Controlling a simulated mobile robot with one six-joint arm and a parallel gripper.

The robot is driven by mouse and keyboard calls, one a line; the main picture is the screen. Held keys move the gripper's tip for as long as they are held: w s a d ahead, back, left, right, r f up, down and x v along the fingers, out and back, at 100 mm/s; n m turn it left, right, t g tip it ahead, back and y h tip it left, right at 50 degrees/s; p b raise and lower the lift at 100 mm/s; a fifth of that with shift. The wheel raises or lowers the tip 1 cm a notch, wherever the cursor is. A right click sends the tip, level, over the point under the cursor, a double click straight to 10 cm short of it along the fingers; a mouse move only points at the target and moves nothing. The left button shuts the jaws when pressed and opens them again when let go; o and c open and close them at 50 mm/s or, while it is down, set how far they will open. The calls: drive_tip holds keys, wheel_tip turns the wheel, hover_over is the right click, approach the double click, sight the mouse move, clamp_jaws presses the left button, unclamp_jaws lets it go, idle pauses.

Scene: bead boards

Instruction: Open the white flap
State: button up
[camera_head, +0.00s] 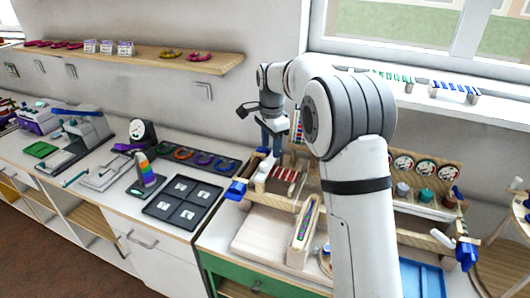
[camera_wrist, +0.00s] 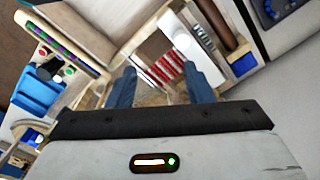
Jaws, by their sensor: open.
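A white piece that looks like the flap, with a pale round knob, shows in the wrist view (camera_wrist: 200,58), just beyond my right-hand fingertip. It lies beside a row of red and white strips in a wooden frame. In the head view a narrow white piece (camera_head: 264,171) sits at the left of that frame, below my gripper. My gripper (camera_head: 273,150) points down over the wooden unit. Its two blue-grey fingers stand apart with nothing between them in the wrist view (camera_wrist: 161,75). I cannot tell whether a finger touches the white piece.
The red and white strips (camera_head: 287,174) lie close to the fingers. A wooden bar with coloured beads (camera_head: 305,225) stands in front, by a bare wooden tray (camera_head: 262,232). A dark four-square board (camera_head: 183,202) lies left. Jars and round dials stand right, behind my arm.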

sight(264, 164)
drive_tip(key=shift+w+a+f+m+p, duration=0.15)
drive_tip(key=shift+w+a+f+m, duration=0.15)
drive_tip(key=shift+w+a, duration=0.25)
drive_tip(key=shift+w+a+f+m+p, duration=0.2)
drive_tip(key=shift+w+a+m, duration=0.15)
drive_tip(key=shift+w, duration=0.35)
drive_tip(key=shift+w+a+f, duration=0.15)
drive_tip(key=shift+w+f, duration=0.05)
drive_tip(key=shift+f, duration=0.05)
wheel_tip(264, 164, down, 8)
drive_tip(key=shift+r+p, duration=0.2)
drive_tip(key=shift+p, duration=0.45)
drive_tip(key=shift+c, duration=0.2)
clamp_jaws()
